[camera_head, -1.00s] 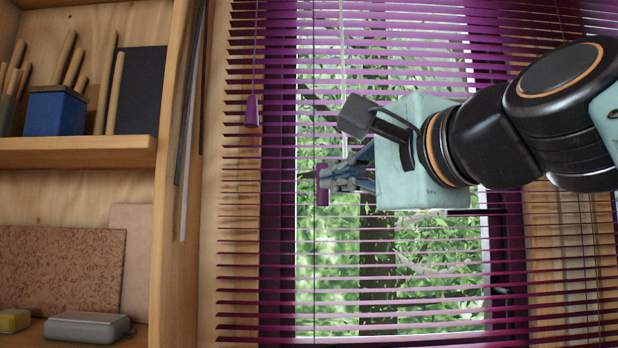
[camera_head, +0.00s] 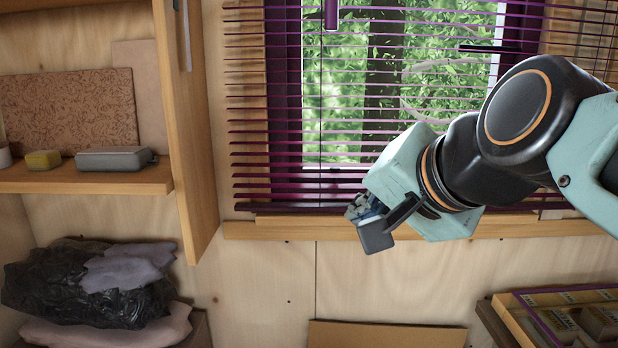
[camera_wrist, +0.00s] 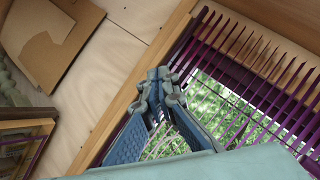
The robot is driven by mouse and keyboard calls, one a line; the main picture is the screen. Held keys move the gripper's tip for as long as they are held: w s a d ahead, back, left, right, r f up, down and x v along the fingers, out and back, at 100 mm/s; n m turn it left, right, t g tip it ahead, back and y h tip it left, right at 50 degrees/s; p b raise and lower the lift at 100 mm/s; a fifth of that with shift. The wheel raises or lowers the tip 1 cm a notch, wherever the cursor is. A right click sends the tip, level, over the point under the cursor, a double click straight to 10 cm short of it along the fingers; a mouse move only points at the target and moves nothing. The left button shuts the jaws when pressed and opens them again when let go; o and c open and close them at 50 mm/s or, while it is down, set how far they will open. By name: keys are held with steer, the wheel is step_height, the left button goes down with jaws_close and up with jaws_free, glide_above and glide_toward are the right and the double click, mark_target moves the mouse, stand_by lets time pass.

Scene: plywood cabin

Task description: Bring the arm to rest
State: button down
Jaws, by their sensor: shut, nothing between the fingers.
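My gripper (camera_head: 366,212) is at the lower edge of the window in the head view, in front of the blinds and sill, with my arm reaching in from the right. In the wrist view my gripper's fingers (camera_wrist: 158,88) meet at their tips and hold nothing. The purple blinds (camera_head: 262,150) hang over the window behind it; they also show in the wrist view (camera_wrist: 262,70). I cannot tell how far the gripper is from the slats.
A wooden shelf (camera_head: 90,180) with a grey case (camera_head: 115,159) and a yellow block (camera_head: 43,160) is at the left. Black bags (camera_head: 85,290) lie below it. A tray of boxes (camera_head: 508,318) is at the lower right.

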steer(key=s+d+f+n+g+h, duration=0.25)
steer(key=s+f, duration=0.25)
steer(key=f, duration=0.5)
steer(key=s+d+f+n+g+h, duration=0.1)
steer(key=s+d+f+n+g, duration=0.3)
steer(key=f, duration=0.7)
step_height(320, 180, up, 16)
steer(key=s+t+p, duration=0.1)
steer(key=p, duration=1.5)
steer(key=shift+r, duration=0.25)
steer(key=shift+a+t, duration=0.25)
